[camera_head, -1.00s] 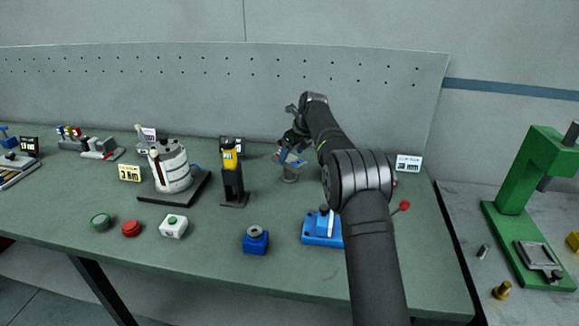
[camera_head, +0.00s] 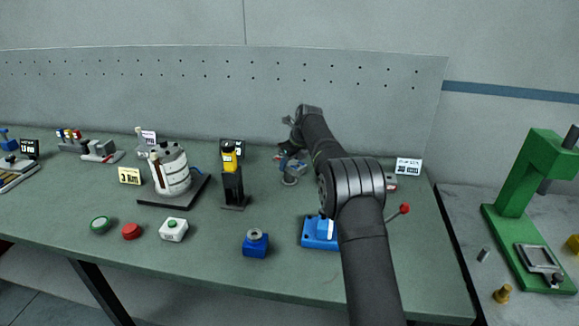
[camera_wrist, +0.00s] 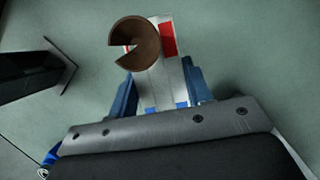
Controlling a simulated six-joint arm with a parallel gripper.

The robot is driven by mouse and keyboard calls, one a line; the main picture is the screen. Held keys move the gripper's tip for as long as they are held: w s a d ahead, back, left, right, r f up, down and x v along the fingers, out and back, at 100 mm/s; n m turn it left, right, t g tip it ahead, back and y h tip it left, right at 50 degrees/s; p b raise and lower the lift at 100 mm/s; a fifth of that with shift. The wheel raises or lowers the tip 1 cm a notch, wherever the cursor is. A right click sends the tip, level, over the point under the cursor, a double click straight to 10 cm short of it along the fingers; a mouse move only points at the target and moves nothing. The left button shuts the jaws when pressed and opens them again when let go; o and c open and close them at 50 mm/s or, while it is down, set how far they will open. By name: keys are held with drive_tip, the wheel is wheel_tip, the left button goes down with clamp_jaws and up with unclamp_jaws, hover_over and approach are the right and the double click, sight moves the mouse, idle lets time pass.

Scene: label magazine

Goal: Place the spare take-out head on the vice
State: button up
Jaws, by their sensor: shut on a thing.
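My gripper (camera_wrist: 160,92) has blue fingers in the wrist view, shut on a pale grey part with red and white patches (camera_wrist: 168,75). A brown disc with a wedge-shaped notch (camera_wrist: 135,43) shows at its far end. I take this held part to be the spare take-out head. In the head view my gripper (camera_head: 288,164) is over the back middle of the bench, with a grey rounded piece (camera_head: 289,180) just below the fingers. A blue fixture (camera_head: 318,233), possibly the vice, is at the front, partly hidden by my arm; a red-knobbed lever shows beside it.
A black post with a yellow top (camera_head: 232,187) stands left of my gripper. Beyond it is a white cylinder on a dark plate (camera_head: 148,199). A small blue block (camera_head: 256,245) and several buttons stand at the front. A pegboard (camera_head: 370,100) rises behind. A green press (camera_head: 515,185) is right.

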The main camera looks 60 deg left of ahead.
drive_tip(key=shift+r, duration=0.15)
wheel_tip(320, 180, up, 2)
drive_tip(key=shift+r, duration=0.9)
drive_tip(key=w+d+r, duration=0.6)
drive_tip(key=d+r, duration=0.1)
drive_tip(key=d, duration=0.2)
drive_tip(key=s+d+r+n+g+h, duration=0.1)
drive_tip(key=s+d+n+h, duration=0.3)
drive_tip(key=d+n, duration=0.75)
drive_tip(key=s+d+r+n+g+h, duration=0.1)
drive_tip(key=s+d+n+h, duration=0.35)
drive_tip(key=d+n, duration=0.75)
drive_tip(key=shift+n+y, duration=0.45)
drive_tip(key=shift+n, duration=0.2)
drive_tip(key=f, duration=0.6)
drive_tip(key=a+f, duration=0.1)
drive_tip(key=f, duration=0.2)
drive_tip(key=shift+s+f, duration=0.1)
drive_tip(key=shift+f, duration=0.3)
drive_tip(key=shift+f, duration=0.1)
